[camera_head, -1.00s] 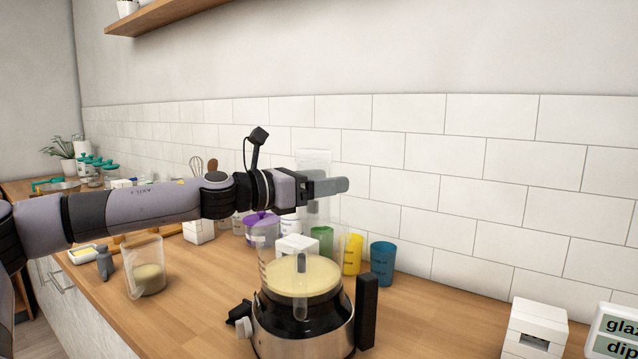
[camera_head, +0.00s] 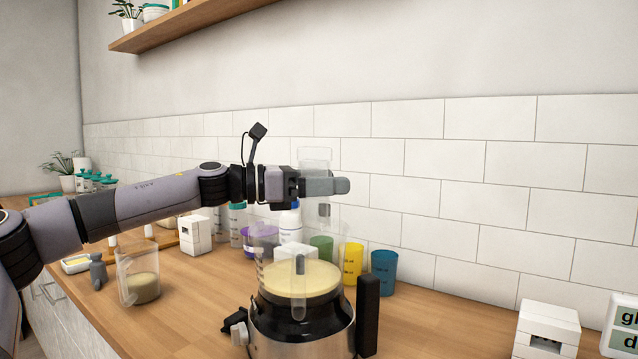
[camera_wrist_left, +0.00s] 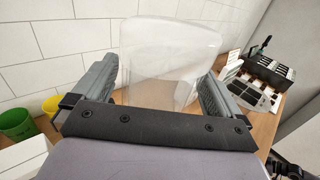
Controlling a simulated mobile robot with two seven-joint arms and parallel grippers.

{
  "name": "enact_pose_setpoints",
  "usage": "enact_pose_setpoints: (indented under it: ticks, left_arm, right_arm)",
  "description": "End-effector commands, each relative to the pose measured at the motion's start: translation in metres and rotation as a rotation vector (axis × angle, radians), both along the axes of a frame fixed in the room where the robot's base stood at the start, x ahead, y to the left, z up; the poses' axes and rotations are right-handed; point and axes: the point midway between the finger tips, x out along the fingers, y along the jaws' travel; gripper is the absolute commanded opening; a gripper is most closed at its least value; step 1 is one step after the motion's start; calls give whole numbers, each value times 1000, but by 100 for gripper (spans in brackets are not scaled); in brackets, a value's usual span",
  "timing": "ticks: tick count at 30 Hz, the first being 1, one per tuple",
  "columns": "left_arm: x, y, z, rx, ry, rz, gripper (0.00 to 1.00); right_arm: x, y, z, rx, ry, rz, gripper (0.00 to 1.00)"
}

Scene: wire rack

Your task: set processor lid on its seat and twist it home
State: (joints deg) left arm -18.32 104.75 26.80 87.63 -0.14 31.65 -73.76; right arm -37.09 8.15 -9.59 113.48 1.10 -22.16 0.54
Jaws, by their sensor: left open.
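The food processor (camera_head: 300,325) stands on the counter with a clear bowl of cream-coloured contents. The clear lid is hard to make out; its tall see-through chute (camera_head: 314,156) rises above the bowl. I cannot tell whether the lid rests on the bowl rim or sits turned on it. My left gripper (camera_head: 325,186) is level at the chute's upper part. In the left wrist view the chute (camera_wrist_left: 170,60) stands between the two open grey fingers (camera_wrist_left: 158,92). My right gripper is not in view.
A yellow cup (camera_head: 353,263) and a blue cup (camera_head: 384,272) stand close behind the processor. A clear beaker (camera_head: 138,282) is at the left. A white box (camera_head: 546,328) and a display sign (camera_head: 623,330) stand at the right. The counter between processor and white box is clear.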

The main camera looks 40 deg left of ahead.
Motion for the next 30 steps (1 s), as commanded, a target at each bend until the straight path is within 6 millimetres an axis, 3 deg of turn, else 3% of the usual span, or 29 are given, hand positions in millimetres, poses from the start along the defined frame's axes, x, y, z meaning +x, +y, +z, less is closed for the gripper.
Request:
enact_pose_setpoints:
  ticks: [12, 30]
  left_arm:
    - [-20, 14, 2, -2, -7, 1, 99]
    - [-50, 35, 0, -2, -10, -2, 99]
  right_arm:
    - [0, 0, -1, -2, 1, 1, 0]
    - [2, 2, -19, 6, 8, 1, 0]
